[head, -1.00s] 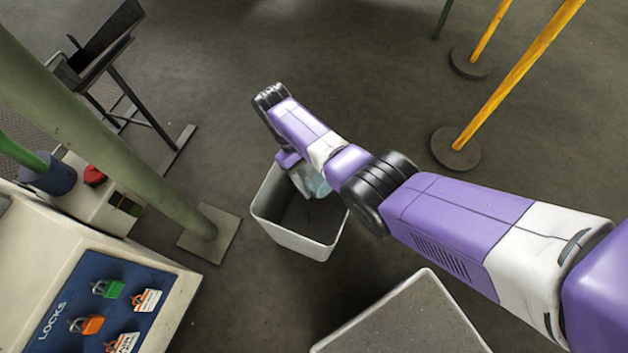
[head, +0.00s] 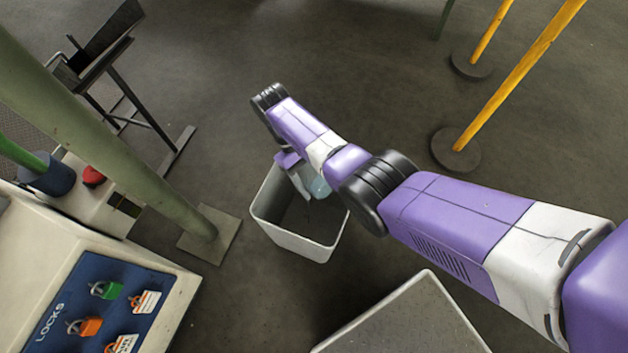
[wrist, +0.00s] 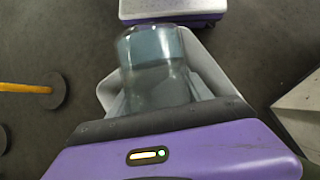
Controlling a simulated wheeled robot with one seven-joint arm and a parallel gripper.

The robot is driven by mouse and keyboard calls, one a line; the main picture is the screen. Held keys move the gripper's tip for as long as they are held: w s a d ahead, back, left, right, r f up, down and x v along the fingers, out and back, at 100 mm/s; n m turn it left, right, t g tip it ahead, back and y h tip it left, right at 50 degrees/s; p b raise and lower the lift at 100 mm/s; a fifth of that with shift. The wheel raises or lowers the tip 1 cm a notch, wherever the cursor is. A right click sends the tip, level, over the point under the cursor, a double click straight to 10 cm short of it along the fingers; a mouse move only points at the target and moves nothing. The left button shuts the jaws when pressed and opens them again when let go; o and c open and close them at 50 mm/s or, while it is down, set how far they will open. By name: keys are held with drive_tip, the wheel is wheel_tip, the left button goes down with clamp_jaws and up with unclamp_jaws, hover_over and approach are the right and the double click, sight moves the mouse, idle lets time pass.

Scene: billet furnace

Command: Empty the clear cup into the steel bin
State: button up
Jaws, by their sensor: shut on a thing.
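The clear cup (wrist: 158,75) is in my gripper (wrist: 160,100), which is shut on it. In the head view the cup (head: 319,187) shows as a pale blue-grey shape partly hidden by my arm, over the bin's opening. My gripper (head: 300,180) is also there, mostly hidden under my wrist. The steel bin (head: 290,243) stands on the floor, open at the top, and its visible inside looks empty. In the wrist view the bin's rim (wrist: 205,62) lies behind and below the cup. I cannot tell what the cup holds.
A grey-topped surface (head: 405,325) is at the bottom centre. A lock cabinet (head: 100,300) and a green post (head: 150,180) stand at the left. A dark metal stand (head: 130,95) is behind them. Yellow posts (head: 515,80) stand at the upper right.

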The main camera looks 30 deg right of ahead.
drive_tip(key=shift+w+g+b, duration=0.1)
drive_tip(key=shift+g+b, duration=0.4)
drive_tip(key=shift+b, duration=0.6)
drive_tip(key=shift+r+b, duration=0.2)
drive_tip(key=shift+b, duration=0.1)
drive_tip(key=shift+w+g+h+b, duration=0.15)
drive_tip(key=shift+g+h+b, duration=0.15)
drive_tip(key=shift+g+b, duration=1)
drive_tip(key=shift+r+b, duration=0.15)
drive_tip(key=shift+b, duration=0.9)
drive_tip(key=shift+a, duration=0.1)
idle(2.0)
